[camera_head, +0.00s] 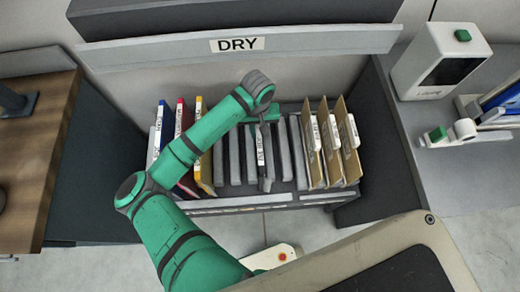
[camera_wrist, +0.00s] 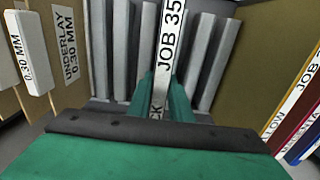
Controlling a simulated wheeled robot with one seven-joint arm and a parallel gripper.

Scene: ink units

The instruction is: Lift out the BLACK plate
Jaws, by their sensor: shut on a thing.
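The black plate shows its white edge label (camera_wrist: 168,45) in the wrist view, reading "JOB 35" with "CK" at the lower end. In the head view it is a dark grey plate (camera_head: 268,165) standing upright among the grey dividers of the rack (camera_head: 240,205). My gripper (camera_wrist: 163,95) has its two green fingers on either side of the label, shut on the plate. In the head view my gripper (camera_head: 264,118) is over the plate's top and partly hidden by my arm. I cannot tell whether the plate's lower edge is clear of the rack.
Coloured plates with blue, red (camera_head: 183,120) and yellow (camera_head: 200,165) faces stand at the rack's left. Tan underlay sheets (camera_head: 348,150) with white tabs stand at its right. A DRY sign board (camera_head: 300,42) spans behind. A white device (camera_head: 440,60) sits on the right counter.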

